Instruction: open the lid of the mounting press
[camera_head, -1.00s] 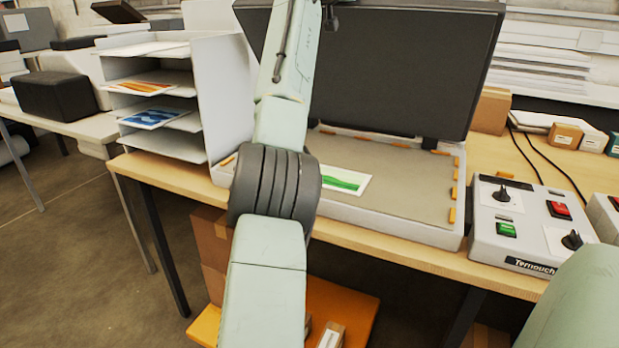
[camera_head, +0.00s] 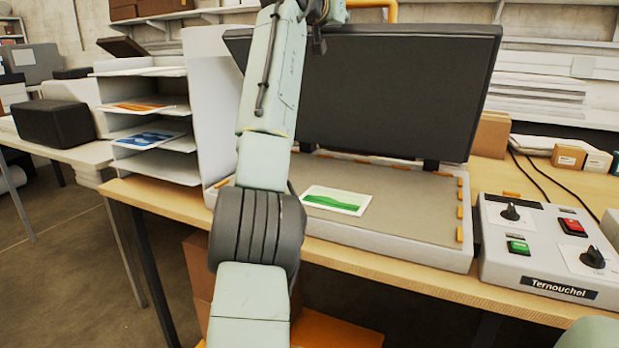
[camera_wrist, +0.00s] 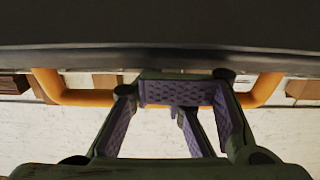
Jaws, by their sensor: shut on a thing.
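The mounting press lid (camera_head: 400,95) is a dark panel, raised and leaning back a little from upright above the grey press bed (camera_head: 420,205). The lid's orange handle (camera_head: 385,7) shows at its top edge in the head view. In the wrist view the handle (camera_wrist: 268,88) runs along the lid's edge (camera_wrist: 150,55), bent at both ends. My gripper (camera_wrist: 182,95) is shut on the middle of the handle; the fingers hide that stretch. In the head view my arm crosses the left part of the lid. A white card with a green print (camera_head: 337,201) lies on the bed.
A control box (camera_head: 540,245) with knobs and red and green buttons stands right of the press. A white paper rack (camera_head: 160,120) stands to the left. Small boxes (camera_head: 568,157) and cables lie at the back right. Shelves line the wall behind.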

